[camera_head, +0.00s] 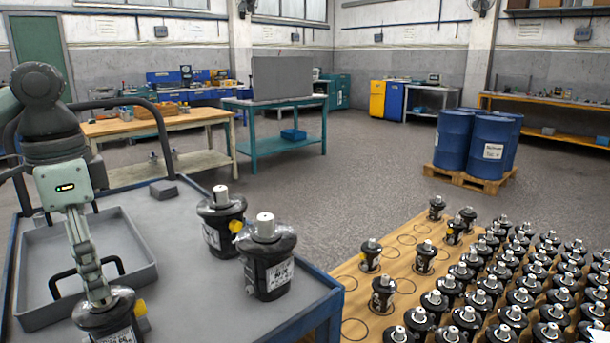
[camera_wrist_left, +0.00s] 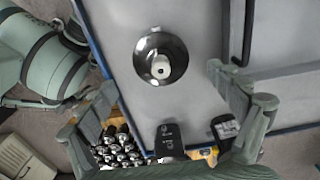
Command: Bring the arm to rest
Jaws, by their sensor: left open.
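My left gripper (camera_head: 97,292) hangs fingers down at the left. Its fingers overlap the top of a black hydraulic motor (camera_head: 108,323) at the bottom edge; I cannot tell whether they touch it. In the left wrist view the fingers of the left gripper (camera_wrist_left: 165,120) stand wide apart, so it is open. Two more black motors, one farther back (camera_head: 222,235) and one nearer (camera_head: 267,277), stand upright on the grey trolley (camera_head: 195,305), clear of the gripper. One motor (camera_wrist_left: 160,60) shows from above in the left wrist view. My right gripper is not in view.
A grey tray (camera_head: 33,318) with black handles lies on the trolley under my left arm. A small dark block (camera_head: 163,190) sits near its back edge. Many motors stand on a wooden board (camera_head: 350,285) at the right. Blue barrels (camera_head: 454,140) stand on a pallet beyond open floor.

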